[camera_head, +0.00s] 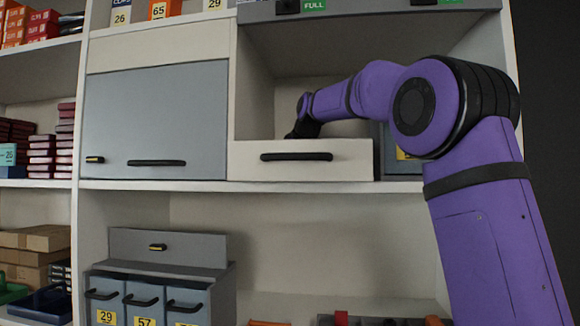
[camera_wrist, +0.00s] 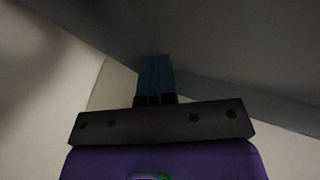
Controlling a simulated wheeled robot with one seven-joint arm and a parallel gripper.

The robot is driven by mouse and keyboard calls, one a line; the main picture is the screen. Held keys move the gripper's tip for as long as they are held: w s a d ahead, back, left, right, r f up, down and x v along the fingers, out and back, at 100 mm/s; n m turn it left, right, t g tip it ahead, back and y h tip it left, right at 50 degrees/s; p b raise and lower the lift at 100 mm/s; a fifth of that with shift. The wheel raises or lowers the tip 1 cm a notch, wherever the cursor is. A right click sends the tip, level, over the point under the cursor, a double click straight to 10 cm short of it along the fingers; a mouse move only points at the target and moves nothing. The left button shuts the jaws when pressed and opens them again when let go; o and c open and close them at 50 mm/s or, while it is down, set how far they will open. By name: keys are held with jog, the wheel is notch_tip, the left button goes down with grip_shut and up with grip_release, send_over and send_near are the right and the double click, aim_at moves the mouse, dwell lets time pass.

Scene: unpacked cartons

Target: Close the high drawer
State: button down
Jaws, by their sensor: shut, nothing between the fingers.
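A white drawer front (camera_head: 340,170) with a black bar handle (camera_head: 296,156) is at the centre of the head view, in the lower part of an open-fronted compartment. How far the drawer is out is hard to tell. My gripper (camera_head: 292,134) is above and behind the top edge of this front, inside the compartment, away from the handle. Its tips are partly hidden there. In the wrist view my gripper's dark fingers (camera_wrist: 155,66) are together with nothing held, facing pale and grey surfaces.
A grey panel with green FULL labels (camera_head: 313,5) overhangs the compartment. A closed grey door (camera_head: 157,120) is on the left. A dark bin (camera_head: 388,152) stands right of the drawer, behind my arm. Below are small labelled drawers (camera_head: 144,302) and a shelf edge (camera_head: 300,187).

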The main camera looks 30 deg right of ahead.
jog(key=w+d, duration=0.1)
jog(key=w, duration=0.1)
jog(key=w+d, duration=0.3)
jog(key=w, duration=0.1)
jog(key=shift+w+d, duration=0.2)
jog(key=shift+d, duration=0.2)
jog(key=shift+w+d+r, duration=0.1)
jog(key=shift+r, duration=0.1)
